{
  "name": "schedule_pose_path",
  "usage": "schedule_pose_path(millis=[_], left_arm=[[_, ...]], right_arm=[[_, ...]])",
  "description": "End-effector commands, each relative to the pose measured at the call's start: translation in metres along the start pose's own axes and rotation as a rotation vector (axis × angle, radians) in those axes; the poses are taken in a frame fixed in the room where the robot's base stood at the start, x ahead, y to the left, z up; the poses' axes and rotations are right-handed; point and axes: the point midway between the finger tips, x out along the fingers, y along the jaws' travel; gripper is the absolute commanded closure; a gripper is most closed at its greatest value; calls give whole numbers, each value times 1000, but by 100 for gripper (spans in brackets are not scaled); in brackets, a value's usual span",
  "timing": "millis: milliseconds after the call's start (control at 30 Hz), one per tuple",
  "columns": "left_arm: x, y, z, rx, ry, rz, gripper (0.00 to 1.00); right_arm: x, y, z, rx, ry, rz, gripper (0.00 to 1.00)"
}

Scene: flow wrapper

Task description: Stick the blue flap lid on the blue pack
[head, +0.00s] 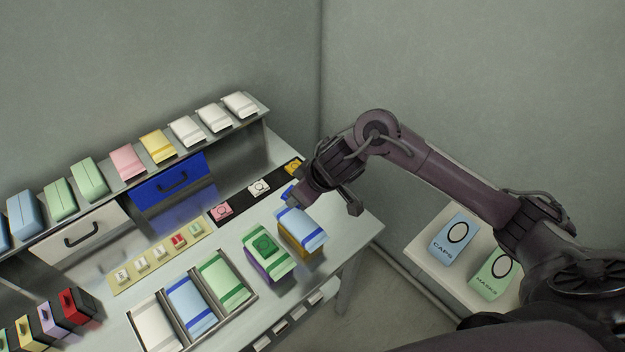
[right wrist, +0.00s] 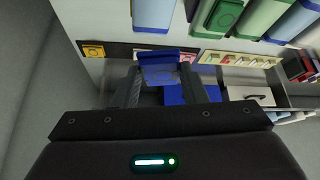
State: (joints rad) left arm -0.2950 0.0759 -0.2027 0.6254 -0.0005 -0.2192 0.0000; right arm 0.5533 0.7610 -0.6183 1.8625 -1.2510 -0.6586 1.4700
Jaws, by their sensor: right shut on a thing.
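The blue flap lid (right wrist: 160,66) is between the fingers of my right gripper (right wrist: 160,86) in the right wrist view. In the head view a small part of the lid (head: 288,193) shows beside my right gripper (head: 312,193), which is shut on it above the bench. The blue pack (head: 301,224), light blue with dark blue bands, lies on a yellow-brown block just in front of the gripper. It also shows at the top of the right wrist view (right wrist: 152,14). The lid is apart from the pack in the right wrist view. My left gripper is not in view.
A green pack (head: 266,252) with a green lid lies left of the blue pack. A black strip (head: 240,200) holds pink, white and yellow lids behind. A divided tray (head: 254,296) holds white, blue and green packs. A shelf with several packs (head: 158,146) stands at the back.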

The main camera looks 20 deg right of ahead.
Motion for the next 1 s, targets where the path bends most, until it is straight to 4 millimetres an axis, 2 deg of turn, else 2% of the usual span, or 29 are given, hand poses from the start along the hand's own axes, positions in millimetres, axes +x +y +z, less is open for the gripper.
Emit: schedule_pose_path(millis=[33,100,333,567,1000], left_arm=[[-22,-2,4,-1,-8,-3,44],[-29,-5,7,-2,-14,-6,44],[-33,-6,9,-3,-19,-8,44],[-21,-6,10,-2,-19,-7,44],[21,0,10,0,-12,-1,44]], right_arm=[[5,-4,2,63,-11,22,82],[18,-3,9,123,-10,64,82],[37,-2,23,197,-4,121,82],[47,-2,28,197,-2,124,82],[77,-2,45,195,-1,124,82]])
